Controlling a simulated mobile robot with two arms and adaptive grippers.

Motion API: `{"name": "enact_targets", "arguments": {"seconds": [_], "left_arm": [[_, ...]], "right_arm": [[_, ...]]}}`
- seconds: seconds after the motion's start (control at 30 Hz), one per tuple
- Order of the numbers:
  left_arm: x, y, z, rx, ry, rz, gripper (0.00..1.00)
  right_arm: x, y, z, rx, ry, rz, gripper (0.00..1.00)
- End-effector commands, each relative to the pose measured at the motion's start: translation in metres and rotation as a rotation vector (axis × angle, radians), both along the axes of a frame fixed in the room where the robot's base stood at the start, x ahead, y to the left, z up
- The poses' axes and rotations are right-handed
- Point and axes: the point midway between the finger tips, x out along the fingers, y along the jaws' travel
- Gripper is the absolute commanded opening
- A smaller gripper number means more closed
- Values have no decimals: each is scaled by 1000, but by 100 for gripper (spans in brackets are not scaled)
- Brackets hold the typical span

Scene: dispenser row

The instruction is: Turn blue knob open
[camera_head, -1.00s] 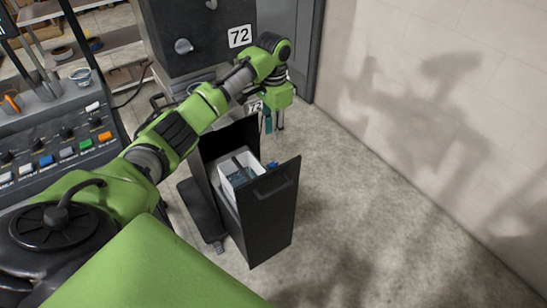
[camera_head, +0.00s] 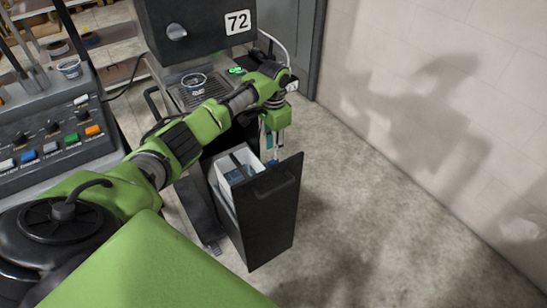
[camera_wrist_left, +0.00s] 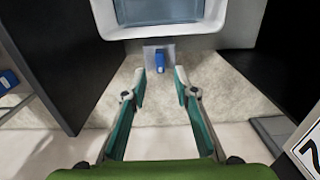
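The blue knob (camera_wrist_left: 160,58) sits on a pale plate at the outside of a white container (camera_wrist_left: 190,28), in the left wrist view. My left gripper (camera_wrist_left: 162,80) is open, its two teal-padded fingers apart and pointing at the knob. The knob lies between the lines of the fingers, just ahead of the tips, and nothing is gripped. In the head view the left gripper (camera_head: 273,150) points down behind the white container (camera_head: 222,172), with a small blue spot by its tips. I cannot tell whether it touches anything. My right gripper is not in view.
The white container stands in a pulled-out black drawer (camera_head: 272,215). Behind is a dark dispenser marked 72 (camera_head: 195,40), with a cup (camera_head: 194,81) on its drip tray. A control panel (camera_head: 50,140) stands at left. Open floor (camera_head: 370,210) lies right.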

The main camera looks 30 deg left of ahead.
Motion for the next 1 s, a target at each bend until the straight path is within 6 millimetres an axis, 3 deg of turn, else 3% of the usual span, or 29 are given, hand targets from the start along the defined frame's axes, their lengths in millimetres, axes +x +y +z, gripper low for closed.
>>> {"name": "enact_targets", "arguments": {"seconds": [0.1, 0.3, 0.7, 0.8, 0.83, 1.0], "left_arm": [[-1, 0, -24, -1, 4, 2, 27], [0, 0, -49, -1, 1, 1, 27], [0, 0, -57, 0, 0, 0, 27], [0, 0, -57, 0, 0, 0, 4], [0, 0, -57, 0, 0, 0, 0], [0, 0, -57, 0, 0, 1, 0]], "right_arm": [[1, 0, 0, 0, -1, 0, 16], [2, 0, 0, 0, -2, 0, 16], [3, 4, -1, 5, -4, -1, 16], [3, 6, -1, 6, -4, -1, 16], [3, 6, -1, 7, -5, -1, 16], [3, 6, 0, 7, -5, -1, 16]]}}
